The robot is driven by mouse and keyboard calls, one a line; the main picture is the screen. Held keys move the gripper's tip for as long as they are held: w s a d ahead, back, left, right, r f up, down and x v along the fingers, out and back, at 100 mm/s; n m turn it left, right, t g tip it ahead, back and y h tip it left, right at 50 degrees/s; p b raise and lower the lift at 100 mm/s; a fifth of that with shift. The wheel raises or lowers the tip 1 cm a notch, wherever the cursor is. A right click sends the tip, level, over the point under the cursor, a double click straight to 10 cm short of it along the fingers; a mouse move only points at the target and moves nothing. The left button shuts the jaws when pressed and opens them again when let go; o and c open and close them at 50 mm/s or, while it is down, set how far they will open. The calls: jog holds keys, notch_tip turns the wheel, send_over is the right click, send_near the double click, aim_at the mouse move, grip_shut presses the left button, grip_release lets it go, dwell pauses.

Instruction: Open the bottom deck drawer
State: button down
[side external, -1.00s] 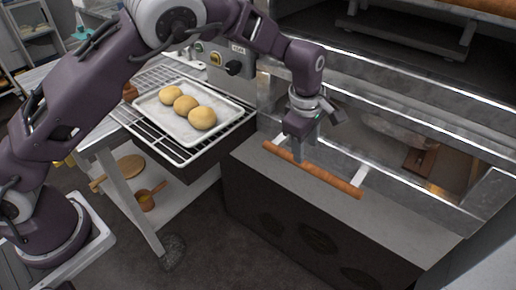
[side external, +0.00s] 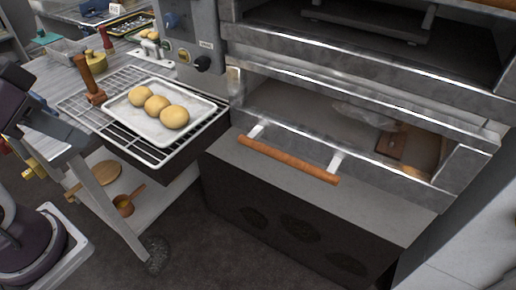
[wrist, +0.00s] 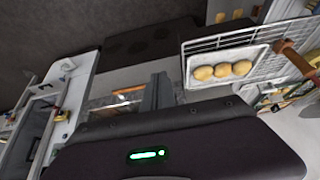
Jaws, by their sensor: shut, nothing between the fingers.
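The bottom deck drawer (side external: 300,142) is a long steel front low on the oven, in the side view. Its round wooden handle (side external: 287,160) stands off the front on two pale brackets. Behind the front I see a dark interior with a brown block (side external: 391,144); I cannot tell whether the drawer is partly out. My gripper (wrist: 158,92) shows in the wrist view, fingers together and empty. In the side view the handle is free of my gripper, and only purple parts of my arm show at the left edge.
A rack (side external: 72,104) left of the oven holds a white tray (side external: 190,132) with three buns (side external: 157,105). A grey-topped dark cabinet (side external: 375,213) sits below the handle. The floor in front is clear.

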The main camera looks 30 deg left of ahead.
jog(key=w+d+r+h, duration=0.1)
jog(key=w+d+r, duration=0.15)
jog(key=w, duration=0.35)
jog(key=g+y, duration=0.1)
jog(key=g, duration=0.1)
send_over(307, 154)
jog(key=s+d, duration=0.2)
jog(key=s, duration=0.3)
jog(key=f, duration=2.9)
jog(key=shift+a+f, duration=0.15)
jog(key=shift+a, duration=0.05)
jog(key=shift+s, duration=0.1)
jog(key=s, duration=3.2)
jog(key=shift+s, duration=0.15)
